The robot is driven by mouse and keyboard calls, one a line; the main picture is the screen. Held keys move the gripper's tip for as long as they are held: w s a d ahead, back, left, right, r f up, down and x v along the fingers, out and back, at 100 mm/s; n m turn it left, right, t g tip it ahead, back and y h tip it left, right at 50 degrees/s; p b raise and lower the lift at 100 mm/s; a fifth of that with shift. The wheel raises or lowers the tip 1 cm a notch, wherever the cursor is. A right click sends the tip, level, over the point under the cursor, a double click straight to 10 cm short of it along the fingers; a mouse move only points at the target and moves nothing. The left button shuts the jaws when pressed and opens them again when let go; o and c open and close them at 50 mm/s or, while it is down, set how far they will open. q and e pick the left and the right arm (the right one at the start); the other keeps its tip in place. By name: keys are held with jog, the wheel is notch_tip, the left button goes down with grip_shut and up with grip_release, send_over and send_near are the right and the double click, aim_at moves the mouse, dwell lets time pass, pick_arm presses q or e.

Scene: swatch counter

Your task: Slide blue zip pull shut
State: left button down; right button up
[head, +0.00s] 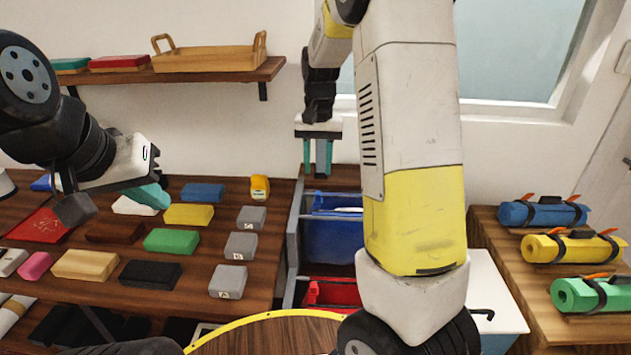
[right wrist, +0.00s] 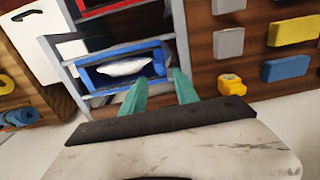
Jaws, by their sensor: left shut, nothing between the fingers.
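I cannot make out a distinct blue zip pull in either view. A blue container (head: 333,238) sits in the upper compartment of a grey rack, partly hidden behind my right arm. In the right wrist view this blue container (right wrist: 101,77) shows a white piece inside its opening. My left gripper (head: 150,196) is shut and empty over the swatch counter.
Several coloured blocks lie on the wooden counter (head: 218,250), left of the grey rack (head: 291,240). A red container (head: 335,292) is in the lower compartment. A yellow toy-like item (head: 259,187) stands near the rack. Rolled mats (head: 543,213) lie on the right table.

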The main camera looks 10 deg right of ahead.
aim_at(319, 193)
jog(key=shift+w+d+f, duration=0.15)
jog(key=shift+w+f, duration=0.05)
jog(key=shift+f, duration=0.5)
notch_tip(319, 193, down, 7)
jog(key=shift+f, duration=0.1)
grip_shut()
dwell(1.1)
